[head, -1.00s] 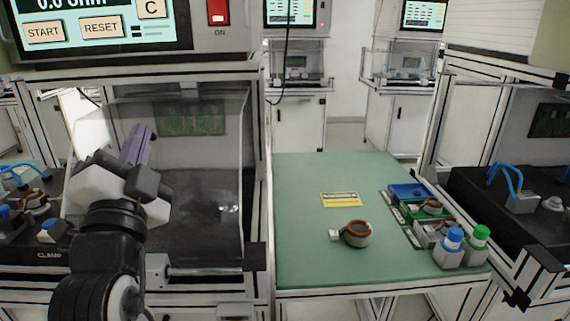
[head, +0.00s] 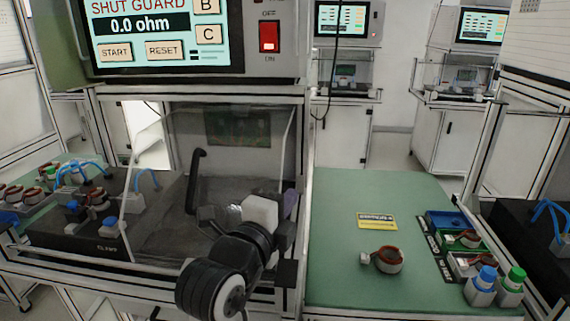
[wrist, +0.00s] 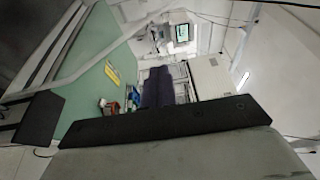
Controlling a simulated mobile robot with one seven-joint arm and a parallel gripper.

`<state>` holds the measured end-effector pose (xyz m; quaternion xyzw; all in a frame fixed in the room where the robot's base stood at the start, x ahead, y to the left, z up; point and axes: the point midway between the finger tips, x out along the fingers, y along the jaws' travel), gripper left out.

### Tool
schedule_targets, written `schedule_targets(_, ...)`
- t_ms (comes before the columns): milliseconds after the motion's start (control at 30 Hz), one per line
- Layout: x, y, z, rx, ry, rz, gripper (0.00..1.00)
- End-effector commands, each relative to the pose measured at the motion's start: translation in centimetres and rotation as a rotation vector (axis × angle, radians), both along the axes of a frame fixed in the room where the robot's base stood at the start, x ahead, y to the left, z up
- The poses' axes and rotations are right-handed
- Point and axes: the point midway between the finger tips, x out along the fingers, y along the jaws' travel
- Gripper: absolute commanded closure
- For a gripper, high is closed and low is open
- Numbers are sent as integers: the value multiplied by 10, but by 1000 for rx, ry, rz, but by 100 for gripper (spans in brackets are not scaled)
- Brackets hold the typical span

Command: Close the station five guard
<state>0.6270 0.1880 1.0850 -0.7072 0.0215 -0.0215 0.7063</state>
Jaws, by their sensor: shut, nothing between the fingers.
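The guard (head: 160,190) is a clear panel across the front of the left station in the head view. Its lower edge leans out towards me. A black bent handle (head: 196,175) shows at its middle. The screen (head: 150,30) above reads "SHUT GUARD" and "0.0 ohm". My gripper (head: 290,204) is at the guard's right side, mostly hidden behind my wrist, right of the handle and apart from it. Its purple fingers (wrist: 157,88) are together and empty in the wrist view. No station number is readable.
A green table (head: 340,255) stands to the right with a wound ring (head: 388,260), a yellow label (head: 377,221), a blue tray (head: 445,219) and capped bottles (head: 485,285). A frame post (head: 305,150) stands close to my gripper. A red switch (head: 268,37) is above.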

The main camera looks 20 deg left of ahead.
Motion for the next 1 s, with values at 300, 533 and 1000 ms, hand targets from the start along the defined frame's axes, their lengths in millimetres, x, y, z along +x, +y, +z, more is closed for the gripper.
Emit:
schedule_targets(300,45,-5,3,-2,3,-1,100)
schedule_targets(533,77,6,2,-1,2,10,100)
schedule_targets(1000,68,33,-1,1,0,5,100)
